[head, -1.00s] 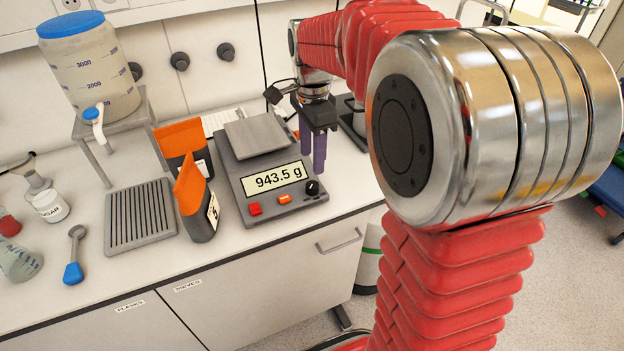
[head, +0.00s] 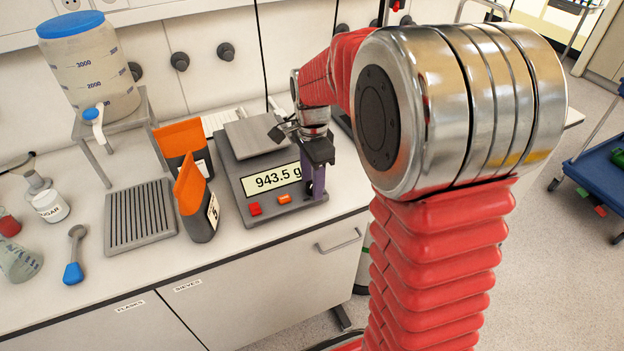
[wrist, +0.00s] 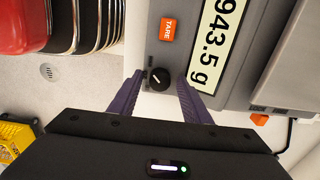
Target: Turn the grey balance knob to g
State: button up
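The balance (head: 243,200) stands on the bench, its display reading 943.5 g in the head view. Its knob (wrist: 158,79) shows in the wrist view as a dark round dial with a light pointer line, left of the display and beside the orange TARE button (wrist: 168,30). In the head view my gripper hides the knob. My gripper (head: 314,193) is over the balance's front right corner. In the wrist view its two purple fingers (wrist: 159,76) are apart, one on each side of the knob, with gaps visible. I cannot tell the fingertips' height against the knob.
Two orange-topped bags (head: 190,192) stand left of the balance, near a ribbed grey tray (head: 140,215). A red button (head: 255,209) and an orange button (head: 284,199) are on the balance front. A large jug (head: 90,70) sits on a stand behind.

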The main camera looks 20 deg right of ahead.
jog(key=c, duration=1)
jog(key=shift+n, duration=0.4)
jog(key=n, duration=1.2)
jog(key=shift+d, duration=0.1)
jog(key=n, duration=0.5)
